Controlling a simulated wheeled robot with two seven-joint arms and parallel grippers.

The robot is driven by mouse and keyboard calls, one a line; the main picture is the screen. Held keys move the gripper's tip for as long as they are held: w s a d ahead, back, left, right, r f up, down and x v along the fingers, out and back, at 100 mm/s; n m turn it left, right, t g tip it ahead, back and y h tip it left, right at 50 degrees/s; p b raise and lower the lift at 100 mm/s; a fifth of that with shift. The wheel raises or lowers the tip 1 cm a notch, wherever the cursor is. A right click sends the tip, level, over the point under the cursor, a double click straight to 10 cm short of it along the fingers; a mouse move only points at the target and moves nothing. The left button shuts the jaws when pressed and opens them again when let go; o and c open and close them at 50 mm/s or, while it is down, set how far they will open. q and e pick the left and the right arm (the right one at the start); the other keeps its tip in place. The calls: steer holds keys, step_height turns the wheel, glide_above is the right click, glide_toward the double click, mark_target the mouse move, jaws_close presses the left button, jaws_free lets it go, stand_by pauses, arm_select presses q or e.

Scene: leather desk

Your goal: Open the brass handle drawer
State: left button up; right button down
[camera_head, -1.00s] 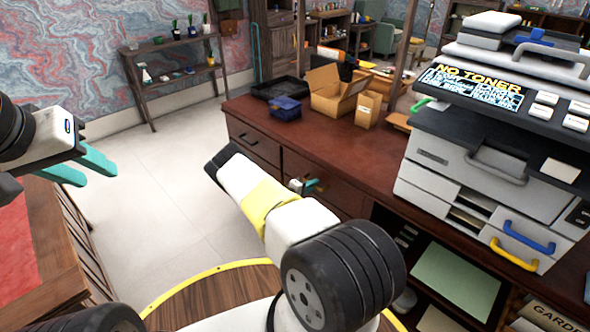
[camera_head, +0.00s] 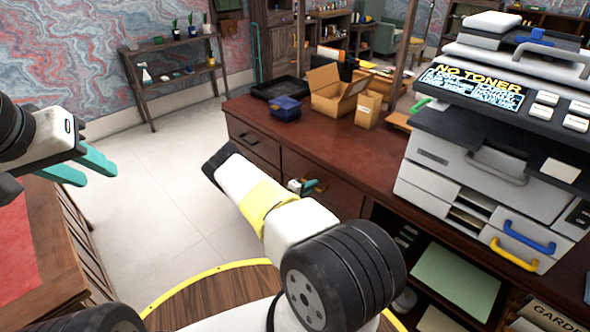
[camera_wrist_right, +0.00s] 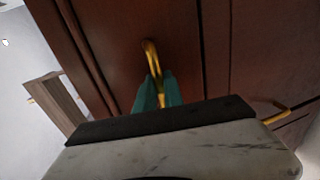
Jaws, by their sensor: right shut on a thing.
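The brass-handle drawer (camera_head: 335,198) is a dark red-brown front in the desk, right of another drawer (camera_head: 253,142). My right gripper (camera_head: 310,187) is at this front, partly hidden behind my own arm. In the right wrist view its teal fingers (camera_wrist_right: 156,95) are shut on the brass handle (camera_wrist_right: 151,56), whose upper part shows above them. I cannot tell whether the drawer front stands out from the desk. My left gripper (camera_head: 88,168) is over the floor at the left, away from the desk, its teal fingers apart with nothing seen between them.
The desk top (camera_head: 300,143) carries a blue box (camera_head: 286,108), a black tray (camera_head: 277,88), cardboard boxes (camera_head: 337,95) and a large printer (camera_head: 485,150). Open shelves (camera_head: 450,285) lie below the printer. Pale floor (camera_head: 165,185) is clear left of the desk. Another brass handle (camera_wrist_right: 275,113) shows at right.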

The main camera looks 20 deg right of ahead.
steer(key=f+v, duration=0.3)
steer(key=v, duration=1.2)
steer(key=a+f+v, duration=0.1)
steer(key=f+v, duration=0.2)
steer(key=v, duration=1.3)
steer(key=shift+s+f, duration=0.25)
steer(key=shift+a, duration=0.1)
steer(key=c, duration=1.5)
jaws_free()
steer(key=shift+o, duration=0.2)
steer(key=shift+a, duration=0.1)
steer(key=v, duration=0.7)
steer(key=shift+a, duration=0.3)
steer(key=shift+s+r, duration=0.1)
